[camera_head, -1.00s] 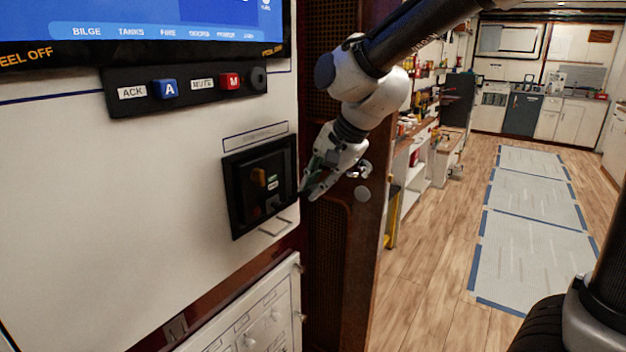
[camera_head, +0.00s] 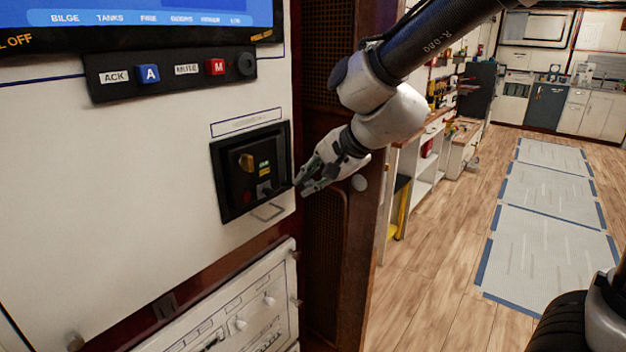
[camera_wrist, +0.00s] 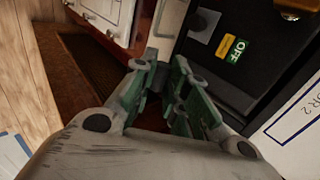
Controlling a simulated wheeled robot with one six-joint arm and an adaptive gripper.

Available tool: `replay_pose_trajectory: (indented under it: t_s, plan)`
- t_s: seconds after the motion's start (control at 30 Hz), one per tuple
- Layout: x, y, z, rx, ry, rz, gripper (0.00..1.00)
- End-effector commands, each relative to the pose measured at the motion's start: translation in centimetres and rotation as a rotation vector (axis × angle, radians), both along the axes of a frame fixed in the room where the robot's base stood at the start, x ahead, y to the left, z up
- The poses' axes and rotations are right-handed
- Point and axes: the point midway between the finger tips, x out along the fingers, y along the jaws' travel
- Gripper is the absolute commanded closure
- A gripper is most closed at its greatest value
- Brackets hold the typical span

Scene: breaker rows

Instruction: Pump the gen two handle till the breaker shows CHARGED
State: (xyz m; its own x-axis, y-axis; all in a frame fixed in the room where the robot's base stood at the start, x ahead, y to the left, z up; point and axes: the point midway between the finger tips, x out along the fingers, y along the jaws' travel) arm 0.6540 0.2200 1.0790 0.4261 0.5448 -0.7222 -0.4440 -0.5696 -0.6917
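The breaker (camera_head: 228,190) is a black-framed unit in the white wall panel. It has a yellow knob (camera_head: 246,161), a green label (camera_head: 264,166) and a yellow label (camera_head: 265,173). In the wrist view the green label (camera_wrist: 235,51) reads OFF; the yellow label (camera_wrist: 223,46) is too small to read. A grey block (camera_head: 264,188), perhaps the handle, sits below the labels and also shows in the wrist view (camera_wrist: 203,25). My gripper (camera_head: 304,181) is just right of the breaker frame, its fingers apart with nothing between them (camera_wrist: 167,68). It holds nothing.
A thin loop pull (camera_head: 268,213) sits under the breaker. A button strip (camera_head: 170,75) and a screen (camera_head: 150,15) are above; a lower panel with knobs (camera_head: 240,324) is below. A dark wood post (camera_head: 345,250) stands right of the panel.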

Motion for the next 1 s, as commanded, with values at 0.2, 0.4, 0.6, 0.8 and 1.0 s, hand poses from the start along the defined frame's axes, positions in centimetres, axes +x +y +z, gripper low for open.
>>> replay_pose_trajectory:
  t_s: [0.2,0.4,0.6,0.8,1.0]
  plan:
    - [-0.1,0.0,-0.1,-0.002,0.004,0.001,0.63]
    - [-0.1,-0.1,-0.1,-0.001,0.003,0.001,0.63]
    - [-1.0,-1.2,1.6,0.001,-0.001,0.003,0.63]
    - [-2.9,-3.7,4.9,0.003,-0.003,0.001,0.63]
    - [-4.5,-5.7,7.5,0.002,0.000,0.000,0.63]
